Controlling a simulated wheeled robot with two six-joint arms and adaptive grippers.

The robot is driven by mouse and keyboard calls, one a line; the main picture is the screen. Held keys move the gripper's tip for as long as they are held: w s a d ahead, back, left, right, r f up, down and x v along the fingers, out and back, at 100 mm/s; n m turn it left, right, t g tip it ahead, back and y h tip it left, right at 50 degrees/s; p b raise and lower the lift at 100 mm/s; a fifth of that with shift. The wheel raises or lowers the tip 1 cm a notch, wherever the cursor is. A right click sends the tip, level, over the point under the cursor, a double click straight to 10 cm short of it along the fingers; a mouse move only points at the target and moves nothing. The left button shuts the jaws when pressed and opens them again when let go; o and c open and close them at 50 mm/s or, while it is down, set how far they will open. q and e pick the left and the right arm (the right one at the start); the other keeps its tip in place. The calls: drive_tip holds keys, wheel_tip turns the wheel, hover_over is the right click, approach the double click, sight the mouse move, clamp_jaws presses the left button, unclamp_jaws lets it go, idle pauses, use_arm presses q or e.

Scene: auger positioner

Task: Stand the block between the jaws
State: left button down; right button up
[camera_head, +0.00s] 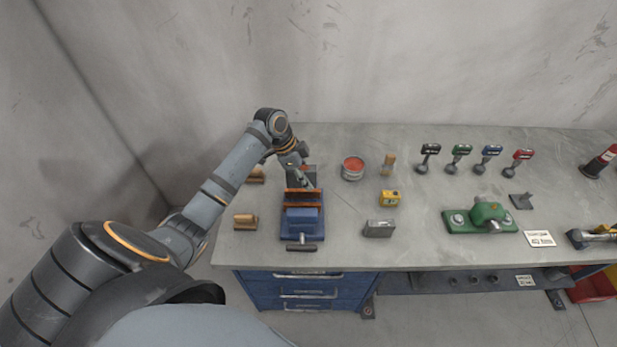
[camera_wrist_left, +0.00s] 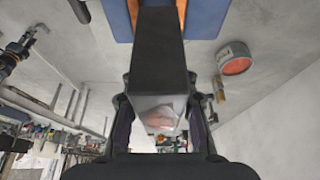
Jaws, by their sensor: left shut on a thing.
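A blue vise (camera_head: 302,222) with orange jaw faces (camera_head: 304,198) stands near the left end of the bench, its handle toward me. Its jaws look parted by a narrow gap. My left gripper (camera_head: 302,174) is just behind the vise. In the left wrist view, the left gripper (camera_wrist_left: 160,115) is shut on a dark block (camera_wrist_left: 160,55) with a pale near end. The block's far end overlaps the blue and orange vise (camera_wrist_left: 205,18) in that view. I cannot tell whether it touches the jaws. My right gripper is out of view.
A green device (camera_head: 485,215) is further right. The bench (camera_head: 420,253) has bare room between.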

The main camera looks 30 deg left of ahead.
use_arm(q)
drive_tip(key=shift+d+r, duration=0.15)
drive_tip(key=shift+r, duration=0.05)
drive_tip(key=shift+f, duration=0.5)
drive_tip(key=shift+f+b, duration=0.85)
drive_tip(key=shift+f, duration=0.3)
drive_tip(key=shift+w+f+b, duration=0.1)
drive_tip(key=shift+f+b, duration=0.3)
drive_tip(key=shift+f, duration=0.55)
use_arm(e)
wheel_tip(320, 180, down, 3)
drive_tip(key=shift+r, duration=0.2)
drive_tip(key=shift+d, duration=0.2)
use_arm(q)
drive_tip(key=shift+f, duration=0.4)
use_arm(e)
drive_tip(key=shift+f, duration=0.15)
